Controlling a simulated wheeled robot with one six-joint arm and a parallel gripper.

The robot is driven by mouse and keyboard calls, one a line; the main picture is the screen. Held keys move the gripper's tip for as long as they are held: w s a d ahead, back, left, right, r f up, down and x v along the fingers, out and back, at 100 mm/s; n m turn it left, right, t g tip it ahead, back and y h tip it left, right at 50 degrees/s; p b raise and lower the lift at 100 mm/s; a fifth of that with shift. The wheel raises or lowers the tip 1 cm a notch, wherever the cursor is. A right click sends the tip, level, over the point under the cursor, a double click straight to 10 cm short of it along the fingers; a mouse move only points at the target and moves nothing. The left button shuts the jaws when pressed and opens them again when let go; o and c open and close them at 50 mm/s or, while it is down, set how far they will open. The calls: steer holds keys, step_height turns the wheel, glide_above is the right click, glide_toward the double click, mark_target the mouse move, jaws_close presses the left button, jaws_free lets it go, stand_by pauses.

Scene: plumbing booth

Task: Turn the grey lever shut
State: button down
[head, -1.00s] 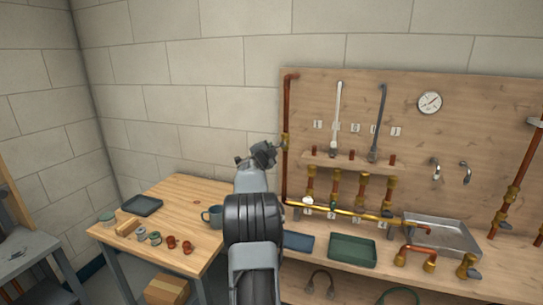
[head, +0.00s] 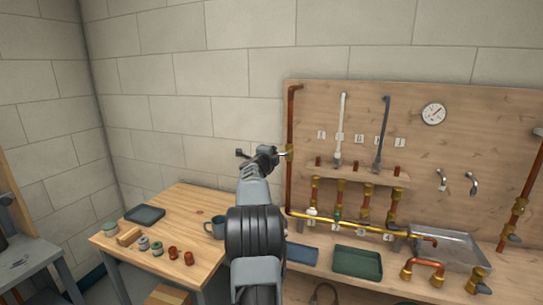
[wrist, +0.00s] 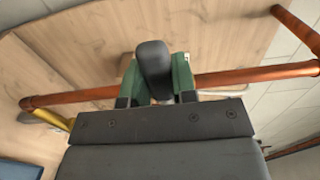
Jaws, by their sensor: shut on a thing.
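The grey lever (wrist: 153,62) shows in the wrist view as a dark, rounded handle between the two green fingers of my gripper (wrist: 156,76). The gripper is shut on it. Behind it, a copper pipe (wrist: 75,96) crosses the view; the valve body is hidden by the lever and fingers. The lever cannot be made out clearly there.
The wooden board (head: 450,110) carries more pipes, a gauge (head: 433,114) and a brass manifold (head: 345,222). Below are a green tray (head: 357,262) and a metal sink (head: 450,250).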

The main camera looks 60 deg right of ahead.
steer(key=c, duration=0.9)
jaws_free()
steer(key=b+v, duration=0.3)
steer(key=v, duration=1.1)
steer(key=shift+d+r, duration=0.1)
